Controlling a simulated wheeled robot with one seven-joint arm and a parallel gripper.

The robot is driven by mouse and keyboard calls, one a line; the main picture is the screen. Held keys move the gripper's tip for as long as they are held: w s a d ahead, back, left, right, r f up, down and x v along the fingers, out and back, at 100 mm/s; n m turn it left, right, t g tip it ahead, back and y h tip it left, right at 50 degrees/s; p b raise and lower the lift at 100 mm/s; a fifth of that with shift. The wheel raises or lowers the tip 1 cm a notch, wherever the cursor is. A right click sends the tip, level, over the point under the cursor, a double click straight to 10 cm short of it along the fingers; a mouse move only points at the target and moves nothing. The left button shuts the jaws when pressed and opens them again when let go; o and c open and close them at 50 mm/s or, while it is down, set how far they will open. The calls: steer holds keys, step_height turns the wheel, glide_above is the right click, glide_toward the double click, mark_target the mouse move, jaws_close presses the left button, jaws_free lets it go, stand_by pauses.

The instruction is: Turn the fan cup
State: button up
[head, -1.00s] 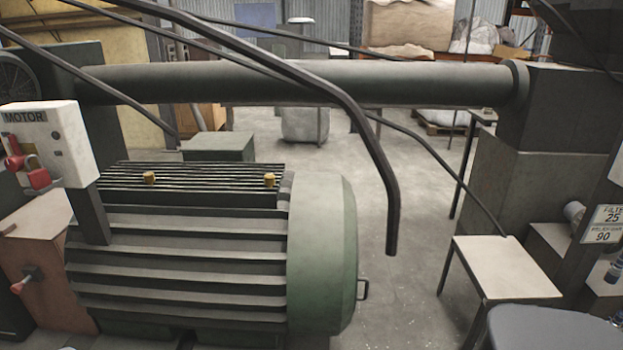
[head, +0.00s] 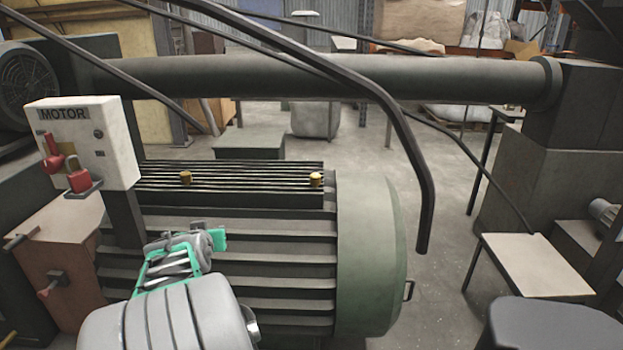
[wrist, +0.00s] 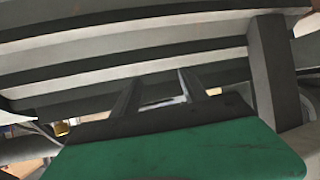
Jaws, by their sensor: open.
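The motor's rounded green end cover (head: 372,255), which I take to be the fan cup, sits at the right end of the ribbed motor body (head: 270,265). A small handle (head: 409,291) sticks out from its right side. My gripper (head: 205,242), with green parts, is in front of the motor's left part, well left of the cover. In the wrist view my gripper's two dark fingers (wrist: 158,74) stand apart with nothing clearly held between them. The motor's ribs (wrist: 120,80) fill the view beyond them. The end cover cannot be made out in the wrist view.
A white MOTOR switch box (head: 85,140) with red parts stands on a post left of my gripper. A thick pipe (head: 330,77) and a bent dark bar (head: 405,140) cross above the motor. A small table (head: 530,265) stands at right, with open floor (head: 450,180) behind the cover.

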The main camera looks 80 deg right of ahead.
mark_target(314, 181)
steer(key=s+d+m+h, duration=0.1)
steer(key=s+d, duration=0.2)
steer(key=s+d+r+g+h, duration=0.1)
steer(key=s+d, duration=0.2)
steer(key=s+d+r+m+g+h, duration=0.1)
steer(key=s+d, duration=0.2)
steer(key=shift+d+r+m, duration=0.1)
steer(key=shift+d+m, duration=0.2)
steer(key=shift+d, duration=0.05)
steer(key=s+d+r+m+g+h, duration=0.1)
steer(key=s+d, duration=0.1)
steer(key=s, duration=0.2)
steer(key=s+d+r+g+h, duration=0.1)
steer(key=s+d, duration=0.2)
steer(key=s, duration=0.2)
steer(key=s+d+r+m+g+h, duration=0.1)
steer(key=s+d+r, duration=0.1)
steer(key=s+d, duration=0.1)
steer(key=shift+s+m+g+h, duration=0.3)
steer(key=shift+s, duration=0.55)
steer(key=d, duration=0.7)
steer(key=shift+w+d+r, duration=0.1)
steer(key=shift+c, duration=0.4)
jaws_close()
